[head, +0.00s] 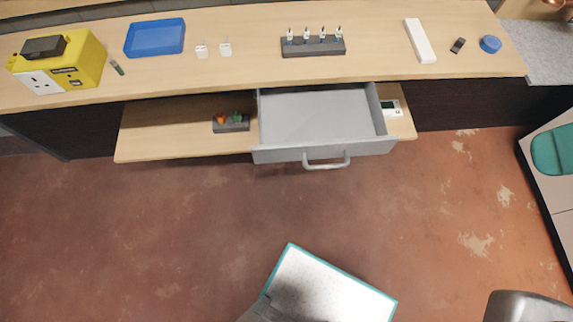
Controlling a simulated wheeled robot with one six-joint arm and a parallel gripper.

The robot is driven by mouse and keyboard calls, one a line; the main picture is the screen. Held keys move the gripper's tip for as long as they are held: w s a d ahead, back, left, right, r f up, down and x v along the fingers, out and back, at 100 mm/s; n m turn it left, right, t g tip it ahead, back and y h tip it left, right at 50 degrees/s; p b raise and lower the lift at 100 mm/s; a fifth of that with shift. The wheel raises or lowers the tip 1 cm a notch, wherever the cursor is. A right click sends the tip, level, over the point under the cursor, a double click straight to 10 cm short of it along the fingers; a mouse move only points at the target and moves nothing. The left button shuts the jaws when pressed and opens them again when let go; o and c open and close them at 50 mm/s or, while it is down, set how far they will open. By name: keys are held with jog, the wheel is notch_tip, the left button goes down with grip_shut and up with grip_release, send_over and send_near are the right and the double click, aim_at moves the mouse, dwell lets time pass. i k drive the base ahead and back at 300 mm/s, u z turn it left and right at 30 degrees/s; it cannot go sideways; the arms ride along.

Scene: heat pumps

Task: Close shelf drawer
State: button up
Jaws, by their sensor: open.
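The shelf drawer (325,118) is a light grey open-topped box below the wooden worktop. It is pulled out towards me, and its inside looks empty. Its front panel (280,155) carries a curved grey handle (327,163) at the middle. The back of the drawer is hidden under the worktop edge. My gripper cannot be made out in the head view. Only rounded grey metal shows at the lower right corner, and nothing touches the handle.
The lower shelf (165,135) holds a dark block with coloured pieces (231,123) left of the drawer and a white device (391,108) at its right. The worktop (255,65) above bears a yellow box (62,68) and a blue tray (155,37).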

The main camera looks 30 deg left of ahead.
aim_at(303, 123)
jog(key=u, duration=0.65)
jog(key=i, duration=0.5)
jog(key=u, duration=0.5)
